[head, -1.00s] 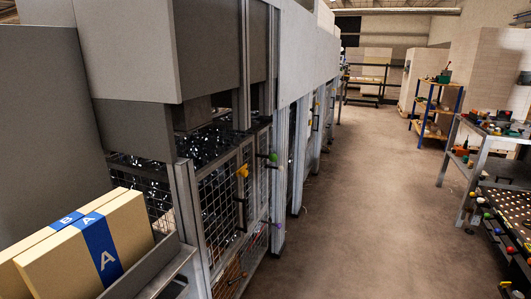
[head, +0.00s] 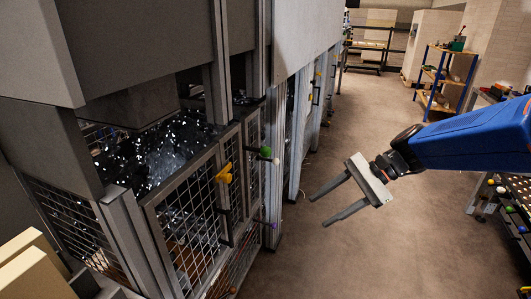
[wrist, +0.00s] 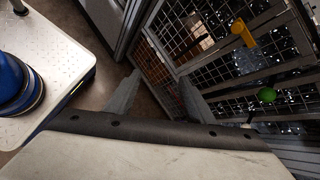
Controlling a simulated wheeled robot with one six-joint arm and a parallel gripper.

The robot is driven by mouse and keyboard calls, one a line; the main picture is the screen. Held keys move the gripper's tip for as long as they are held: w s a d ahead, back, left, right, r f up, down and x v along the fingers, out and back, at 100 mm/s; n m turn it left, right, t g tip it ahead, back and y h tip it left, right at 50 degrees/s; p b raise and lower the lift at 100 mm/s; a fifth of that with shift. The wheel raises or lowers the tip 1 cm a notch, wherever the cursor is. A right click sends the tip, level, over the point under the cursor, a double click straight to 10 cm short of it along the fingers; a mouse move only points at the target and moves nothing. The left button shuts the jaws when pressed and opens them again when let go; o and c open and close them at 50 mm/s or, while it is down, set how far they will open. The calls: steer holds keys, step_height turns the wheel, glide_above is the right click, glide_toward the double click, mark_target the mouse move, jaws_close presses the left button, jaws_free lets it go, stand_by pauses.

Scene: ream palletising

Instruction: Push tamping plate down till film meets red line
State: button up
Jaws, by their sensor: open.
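Glossy dark film (head: 160,150) lies heaped inside the caged bay at left in the head view. A grey block (head: 135,105), possibly the tamping plate, hangs just above it.
The mesh door (head: 187,235) carries a yellow handle (head: 223,173). A green knob (head: 265,151) and a purple knob (head: 272,225) stick out nearby. Cream packs (head: 35,270) sit at lower left. Shelves (head: 440,75) stand at far right. The aisle floor (head: 350,260) is clear.

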steer(key=w+a+r+m+y, duration=0.15)
steer(key=w+m+y, duration=0.3)
steer(key=w, duration=0.65)
steer(key=m+t+y, duration=0.3)
steer(key=m+y, duration=0.1)
steer(key=m, duration=0.2)
glide_toward(266, 152)
steer(key=shift+h, duration=0.25)
steer(key=w+a, duration=0.1)
steer(key=a, duration=0.2)
steer(key=w+a, duration=0.1)
steer(key=a, duration=0.2)
steer(key=w+a, duration=0.1)
steer(key=a, duration=0.3)
steer(key=shift+f, duration=0.3)
